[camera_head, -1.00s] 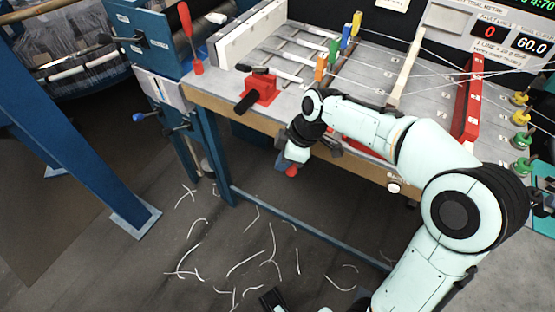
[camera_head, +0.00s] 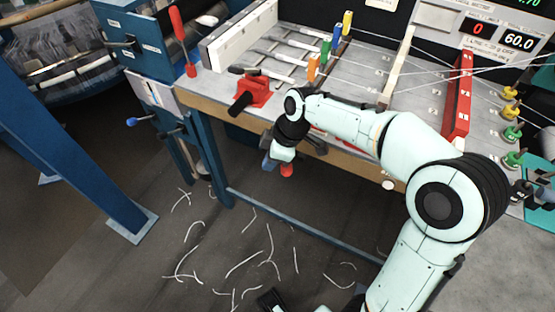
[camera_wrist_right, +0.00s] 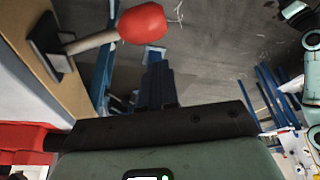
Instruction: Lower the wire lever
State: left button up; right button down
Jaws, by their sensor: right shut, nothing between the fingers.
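A lever with a red oval knob (camera_wrist_right: 142,22) on a pale rod (camera_wrist_right: 92,42) sticks out from a dark bracket on the table's front edge in the right wrist view. I take it as the wire lever; its knob (camera_head: 287,170) also shows below the table edge in the head view. My right gripper (camera_head: 268,163) is beside the knob in the head view, pointing down. In the right wrist view its dark fingers (camera_wrist_right: 154,84) are together and empty, just below the knob in the picture, with no clear contact.
The table's wooden front edge (camera_head: 349,165) runs behind my right arm. A red clamp (camera_head: 252,93) sits on the table, and an upright red-handled lever (camera_head: 178,28) stands at its left corner. A blue frame leg (camera_head: 215,165) and crossbar are below. Loose strands lie on the floor.

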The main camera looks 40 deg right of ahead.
jog(key=w+a+p+v, duration=0.1)
jog(key=v, duration=0.8)
jog(key=shift+r+p, duration=0.35)
jog(key=shift+r, duration=0.3)
